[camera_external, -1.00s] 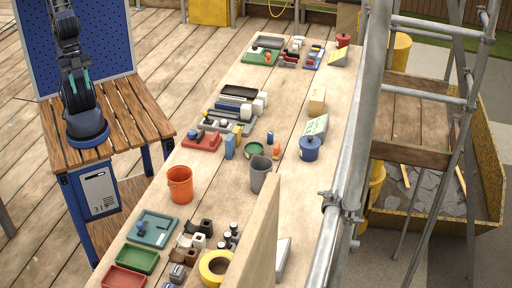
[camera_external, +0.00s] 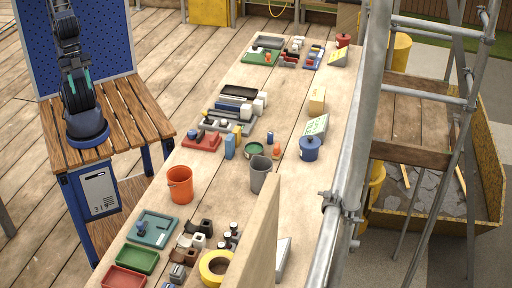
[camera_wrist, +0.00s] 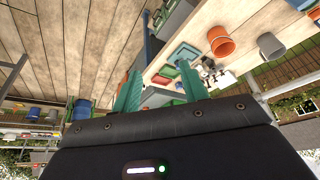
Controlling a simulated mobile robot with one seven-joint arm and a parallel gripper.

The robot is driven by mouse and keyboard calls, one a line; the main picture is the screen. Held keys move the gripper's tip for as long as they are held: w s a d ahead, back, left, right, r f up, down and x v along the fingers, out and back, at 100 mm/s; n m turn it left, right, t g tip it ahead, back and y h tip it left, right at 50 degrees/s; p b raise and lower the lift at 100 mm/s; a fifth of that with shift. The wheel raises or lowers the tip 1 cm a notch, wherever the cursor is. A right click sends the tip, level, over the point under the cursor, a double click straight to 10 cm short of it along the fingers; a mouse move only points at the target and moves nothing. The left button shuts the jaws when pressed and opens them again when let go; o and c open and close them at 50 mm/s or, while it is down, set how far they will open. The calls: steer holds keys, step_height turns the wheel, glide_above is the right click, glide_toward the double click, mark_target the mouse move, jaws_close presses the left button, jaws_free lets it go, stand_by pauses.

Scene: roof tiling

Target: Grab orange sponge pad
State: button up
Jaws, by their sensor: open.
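I cannot clearly make out an orange sponge pad in either view. A small orange piece (camera_external: 276,149) stands mid-table in the external view, but its shape looks pointed and it is too small to identify. My gripper (camera_wrist: 158,72) shows in the wrist view as two teal fingers set wide apart, open and empty. It is tilted and well away from the table items. In the external view my arm is folded at the left, above the slatted bench; its fingertips cannot be clearly told there.
The long wooden table (camera_external: 225,180) holds an orange bucket (camera_external: 180,186), a grey cup (camera_external: 260,174), a blue pot (camera_external: 310,148), a yellow tape roll (camera_external: 215,267), and trays. A wooden panel (camera_external: 256,235) stands at the front. Scaffold poles (camera_external: 346,165) run along the right side.

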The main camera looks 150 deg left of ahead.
steer(key=w+a+r+n+g, duration=0.1)
steer(key=w+a+r+n, duration=0.1)
steer(key=w+a+n, duration=0.4)
steer(key=w+a+r+n, duration=0.15)
steer(key=w+a, duration=0.25)
steer(key=w, duration=0.5)
steer(key=w+a+f+n+g, duration=0.1)
steer(key=w+a+f+n, duration=0.15)
steer(key=w+a, duration=0.4)
steer(key=w+a+f+n, duration=0.1)
steer(key=w+a+n, duration=0.3)
steer(key=a, duration=0.6)
steer(key=n+g, duration=0.3)
steer(key=n, duration=1)
glide_toward(277, 145)
steer(key=shift+s, duration=0.2)
step_height(277, 145, down, 11)
steer(key=shift+s+r, duration=0.1)
steer(key=shift+r, duration=0.05)
